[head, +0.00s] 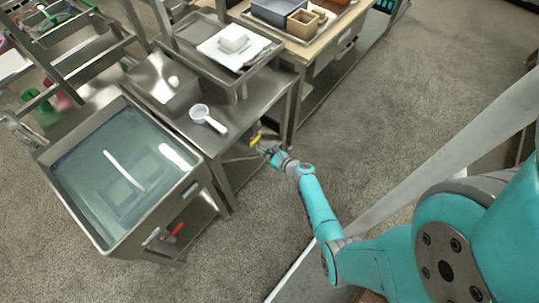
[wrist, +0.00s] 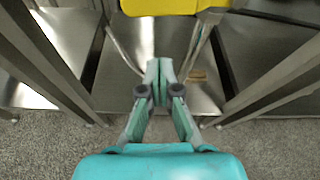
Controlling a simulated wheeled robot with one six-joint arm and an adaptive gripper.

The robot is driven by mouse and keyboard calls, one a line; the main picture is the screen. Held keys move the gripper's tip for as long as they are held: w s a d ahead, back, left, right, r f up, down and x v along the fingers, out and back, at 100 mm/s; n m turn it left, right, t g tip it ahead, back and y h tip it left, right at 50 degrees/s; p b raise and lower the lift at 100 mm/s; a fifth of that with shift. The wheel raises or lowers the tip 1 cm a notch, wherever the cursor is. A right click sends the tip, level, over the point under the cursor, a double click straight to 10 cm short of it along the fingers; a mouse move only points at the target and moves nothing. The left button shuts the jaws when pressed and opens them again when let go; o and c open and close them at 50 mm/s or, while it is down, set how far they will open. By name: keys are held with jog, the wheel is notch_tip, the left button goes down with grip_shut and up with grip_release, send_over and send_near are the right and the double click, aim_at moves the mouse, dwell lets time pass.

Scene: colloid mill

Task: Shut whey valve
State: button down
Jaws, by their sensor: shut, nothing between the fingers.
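A yellow valve handle (head: 256,137) shows at the right side of the steel table, just beyond my gripper (head: 269,151) in the head view. In the wrist view a large yellow part (wrist: 172,6) is cut off by the top edge, above my gripper (wrist: 159,68) in the picture. My gripper is shut and empty, with its fingertips together. I cannot tell whether it touches the yellow handle. The valve body is mostly hidden. A second valve with a red handle (head: 174,232) is on the front of the water-filled vat, far to the left of my gripper.
The steel table (head: 232,113) carries a white ladle (head: 206,119). Its legs (wrist: 265,82) and lower shelf (wrist: 110,75) surround my gripper in the wrist view. The vat (head: 72,216) stands at the left. Open carpeted floor (head: 265,235) lies in front.

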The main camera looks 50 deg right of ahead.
aim_at(255, 141)
jog(key=shift+w+a+r, duration=0.15)
jog(key=shift+w+r, duration=0.35)
jog(key=shift+r, duration=0.35)
jog(key=shift+w+a+r, duration=0.15)
jog(key=shift+w+r, duration=0.35)
jog(key=shift+r, duration=0.3)
